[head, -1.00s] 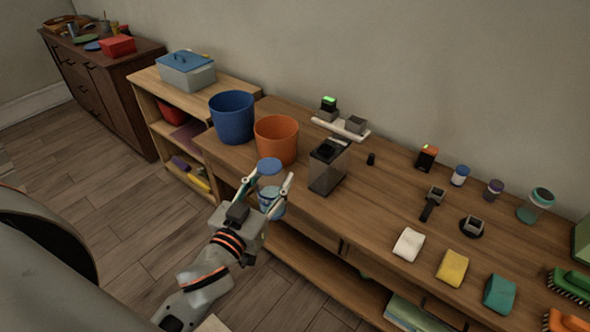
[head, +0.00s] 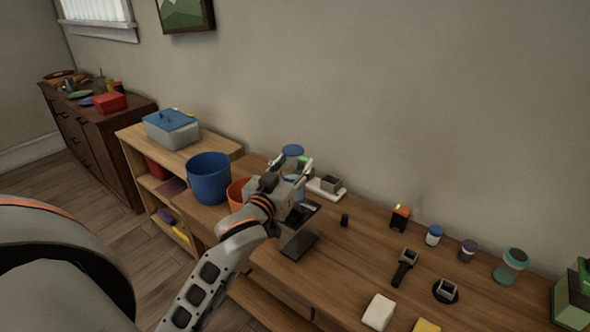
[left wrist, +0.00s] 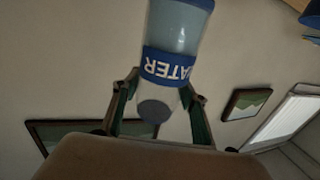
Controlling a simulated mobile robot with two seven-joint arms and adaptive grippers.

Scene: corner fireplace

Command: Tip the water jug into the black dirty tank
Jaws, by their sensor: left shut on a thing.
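The water jug has a blue top (head: 293,150) and a blue label reading WATER, seen upside down in the left wrist view (left wrist: 168,66). My left gripper (head: 293,165) is shut around the jug, with a finger on each side in the left wrist view (left wrist: 160,100). In the head view the jug is held up, blue top uppermost, and the gripper partly hides it. The black dirty tank (head: 298,243) stands on the bench just below and in front of the jug, its dark open top partly covered by my gripper. My right gripper is not in view.
An orange bucket (head: 237,192), partly hidden by my arm, and a blue bucket (head: 210,180) stand left of the tank. A white tray (head: 327,190) with a small device lies behind. A small black object (head: 345,220) stands to the right.

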